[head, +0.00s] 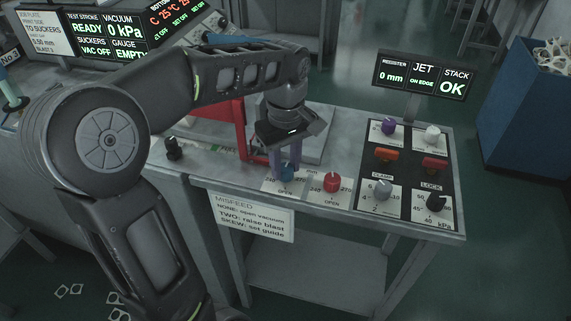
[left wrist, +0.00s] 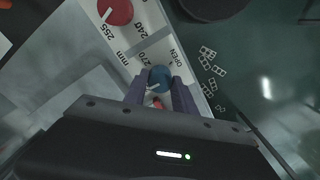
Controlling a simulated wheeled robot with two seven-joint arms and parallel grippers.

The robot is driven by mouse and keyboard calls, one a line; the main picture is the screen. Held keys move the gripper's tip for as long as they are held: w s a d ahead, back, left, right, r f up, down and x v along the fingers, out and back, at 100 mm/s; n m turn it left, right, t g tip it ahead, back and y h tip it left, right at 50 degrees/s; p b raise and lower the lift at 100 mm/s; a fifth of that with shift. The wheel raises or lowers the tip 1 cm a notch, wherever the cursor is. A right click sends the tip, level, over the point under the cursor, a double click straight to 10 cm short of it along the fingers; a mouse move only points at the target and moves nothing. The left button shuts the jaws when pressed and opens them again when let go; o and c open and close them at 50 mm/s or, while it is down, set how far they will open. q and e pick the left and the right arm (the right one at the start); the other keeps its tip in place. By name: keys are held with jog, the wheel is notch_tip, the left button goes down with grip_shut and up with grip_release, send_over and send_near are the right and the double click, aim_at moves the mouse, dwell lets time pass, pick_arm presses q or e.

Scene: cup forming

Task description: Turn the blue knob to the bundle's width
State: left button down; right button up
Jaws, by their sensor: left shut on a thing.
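The blue knob (head: 286,173) sits on a white scale plate near the table's front edge. My left gripper (head: 287,165) comes down on it from above, with its two purple fingers on either side. In the left wrist view the blue knob (left wrist: 159,78) shows between the fingertips of the left gripper (left wrist: 160,92), which is shut on it. The scale print beside it reads 240, 255, 270, mm and OPEN; the knob's exact setting is too small to read. I cannot see the bundle for certain. My right gripper is not in view.
A red knob (head: 332,182) stands just right of the blue one. A black control panel (head: 408,150) with several knobs and orange switches lies farther right. A display (head: 423,76) reads 0 mm, ON EDGE, OK. A blue bin (head: 525,110) stands at far right.

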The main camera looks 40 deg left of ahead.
pick_arm(q)
jog(key=shift+n, duration=1.6)
jog(key=shift+r, duration=0.1)
jog(key=c, duration=1)
grip_release()
